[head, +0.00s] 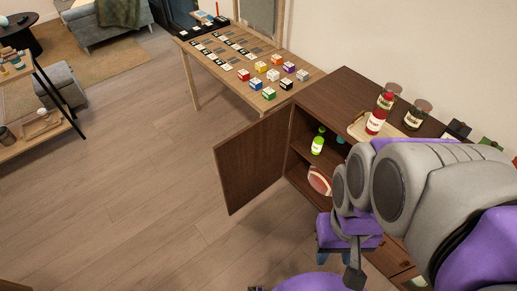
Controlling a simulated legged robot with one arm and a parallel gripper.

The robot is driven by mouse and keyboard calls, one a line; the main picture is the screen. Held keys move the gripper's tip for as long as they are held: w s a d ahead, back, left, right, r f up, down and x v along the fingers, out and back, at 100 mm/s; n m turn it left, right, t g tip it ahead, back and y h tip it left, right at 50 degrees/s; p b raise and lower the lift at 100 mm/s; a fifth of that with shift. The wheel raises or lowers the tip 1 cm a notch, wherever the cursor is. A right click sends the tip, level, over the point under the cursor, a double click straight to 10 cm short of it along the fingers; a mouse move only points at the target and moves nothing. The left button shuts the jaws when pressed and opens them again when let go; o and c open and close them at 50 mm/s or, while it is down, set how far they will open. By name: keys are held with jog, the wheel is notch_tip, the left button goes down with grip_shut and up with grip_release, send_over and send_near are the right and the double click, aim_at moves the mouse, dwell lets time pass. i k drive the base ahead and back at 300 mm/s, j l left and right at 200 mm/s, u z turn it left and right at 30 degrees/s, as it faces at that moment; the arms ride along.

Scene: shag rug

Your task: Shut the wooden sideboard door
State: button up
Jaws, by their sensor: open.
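The wooden sideboard (345,88) stands against the wall at the right. Its dark brown door (252,162) is swung wide open, hinged on the cabinet's left side and reaching out over the floor to the left. My gripper (340,269) is open, in front of the sideboard and to the right of the door. It is apart from the door in the picture. My grey and purple arm hides much of the sideboard's right part.
The open compartment holds a green bottle (318,142) and a red-and-white item (319,180). A red bottle (377,119) and jars (418,115) stand on top. A table (193,60) with colored blocks is behind the door. The wooden floor (130,190) at left is clear.

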aim_at(250, 160)
jog(key=z, duration=1.5)
jog(key=j+z, duration=0.15)
jog(key=j, duration=0.25)
jog(key=k+j+z, duration=0.1)
jog(key=j, duration=0.3)
jog(key=k+j+z, duration=0.15)
jog(key=j, duration=0.25)
jog(key=j+z, duration=0.1)
jog(key=j, duration=0.25)
jog(key=k+j+z, duration=0.15)
jog(key=j, duration=0.25)
jog(key=k+j, duration=0.1)
jog(key=j, duration=0.3)
jog(key=k+j, duration=0.15)
jog(key=j, duration=0.2)
jog(key=k+j, duration=0.1)
jog(key=j, duration=0.3)
jog(key=k+j, duration=0.15)
jog(key=j, duration=0.25)
jog(key=k+j, duration=0.1)
jog(key=j, duration=0.25)
jog(key=k+j, duration=0.1)
jog(key=j, duration=0.3)
jog(key=k+j+u, duration=0.2)
jog(key=k+u, duration=0.25)
jog(key=i, duration=0.05)
